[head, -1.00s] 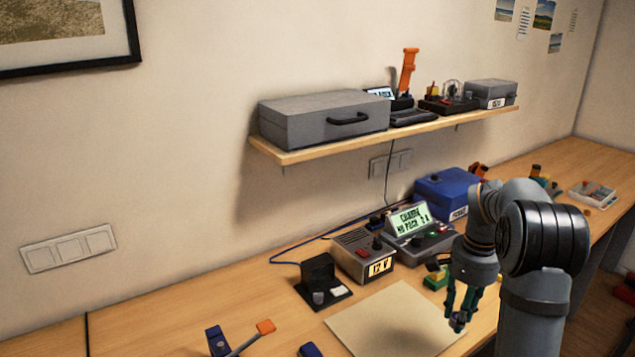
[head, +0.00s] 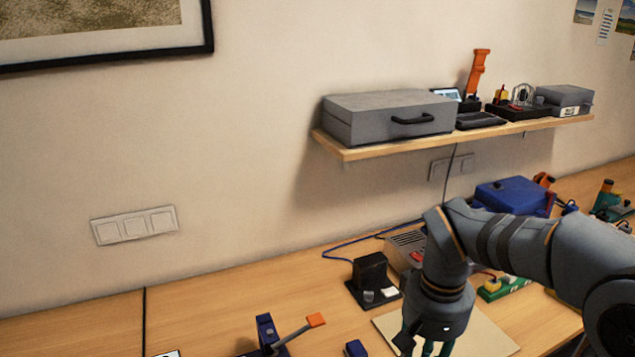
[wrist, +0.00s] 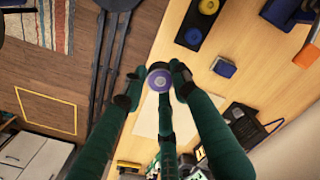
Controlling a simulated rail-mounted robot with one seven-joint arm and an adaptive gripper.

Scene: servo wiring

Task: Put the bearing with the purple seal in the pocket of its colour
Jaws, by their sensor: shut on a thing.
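In the wrist view, my gripper (wrist: 157,82) is shut on a small round bearing (wrist: 158,78) with a purple seal and a dark rim. The bearing is held between the green fingertips. A dark tray (wrist: 206,25) at the top right of that view has a yellow round spot and a purple-blue round spot (wrist: 193,36), apart from the bearing. In the head view, my gripper (head: 426,347) is at the bottom edge, its fingertips cut off and the bearing out of sight.
A beige mat (head: 490,335) lies below my arm. Left of it are a black stand (head: 370,278), a blue block (head: 355,348) and a blue device with an orange-tipped lever (head: 315,320). A shelf (head: 350,153) carries a grey case. The wrist view also shows floor beyond the table edge.

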